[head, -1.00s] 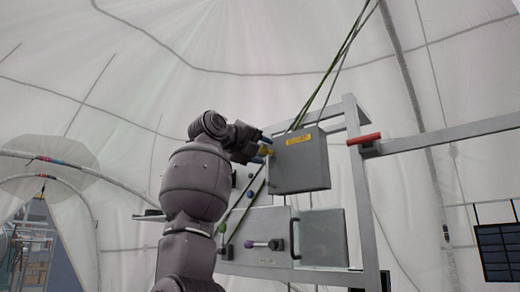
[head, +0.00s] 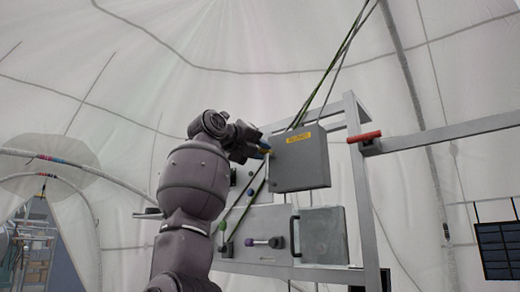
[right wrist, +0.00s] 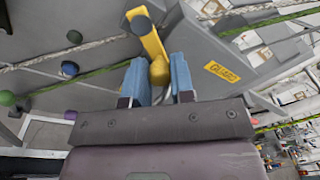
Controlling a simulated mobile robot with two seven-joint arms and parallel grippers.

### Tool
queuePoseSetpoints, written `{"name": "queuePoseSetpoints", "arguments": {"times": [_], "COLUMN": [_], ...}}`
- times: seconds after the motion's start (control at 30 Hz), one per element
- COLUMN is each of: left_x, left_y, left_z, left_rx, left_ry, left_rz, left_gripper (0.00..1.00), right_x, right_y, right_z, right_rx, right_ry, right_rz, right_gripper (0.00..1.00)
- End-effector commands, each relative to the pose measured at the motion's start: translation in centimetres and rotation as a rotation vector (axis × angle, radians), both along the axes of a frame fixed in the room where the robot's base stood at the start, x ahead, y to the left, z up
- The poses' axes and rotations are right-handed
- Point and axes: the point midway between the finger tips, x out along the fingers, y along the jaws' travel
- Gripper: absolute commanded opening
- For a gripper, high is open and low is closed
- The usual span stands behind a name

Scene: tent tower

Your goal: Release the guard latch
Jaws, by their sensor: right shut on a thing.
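The guard is a grey box-shaped cover (head: 302,168) with a yellow label, high on the panel frame in the head view. In the right wrist view the guard (right wrist: 222,52) fills the upper right, and its label reads GUARD. The guard latch is a yellow lever (right wrist: 150,43) with a dark round end, beside the guard's left edge. My right gripper (right wrist: 165,74) has its blue fingers closed on the latch's rounded yellow end. In the head view the right gripper (head: 264,149) is at the guard's left side, largely hiding the latch. My left gripper is out of view.
Below the guard are a grey box door (head: 324,236), a purple-knobbed lever (head: 250,242) and a green knob (head: 222,226). Dark green ropes (head: 330,70) run diagonally past the panel. A red handle (head: 364,137) sits on the rail at right.

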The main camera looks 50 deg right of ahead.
Motion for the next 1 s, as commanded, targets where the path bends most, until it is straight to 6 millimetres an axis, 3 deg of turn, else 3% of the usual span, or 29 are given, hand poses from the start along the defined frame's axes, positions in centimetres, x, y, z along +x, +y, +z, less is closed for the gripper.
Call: {"name": "queuePoseSetpoints", "arguments": {"times": [0.03,0.07,0.2,0.57,1.0], "left_x": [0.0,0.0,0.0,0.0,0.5], "left_y": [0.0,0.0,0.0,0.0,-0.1], "left_z": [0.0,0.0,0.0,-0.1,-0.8], "left_rx": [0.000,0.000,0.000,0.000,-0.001], "left_ry": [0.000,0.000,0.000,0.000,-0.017], "left_rz": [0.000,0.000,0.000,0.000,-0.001], "left_gripper": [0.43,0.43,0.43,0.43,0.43], "right_x": [0.0,0.0,0.0,0.0,0.1], "right_y": [0.0,0.0,0.0,0.5,7.6], "right_z": [0.0,0.0,0.0,0.0,0.0], "right_rx": [0.000,0.000,0.000,-0.001,-0.001], "right_ry": [0.001,0.001,0.001,0.001,0.001], "right_rz": [0.000,0.000,0.000,0.001,0.003], "right_gripper": [0.00,0.27,0.48,0.48,0.48]}}
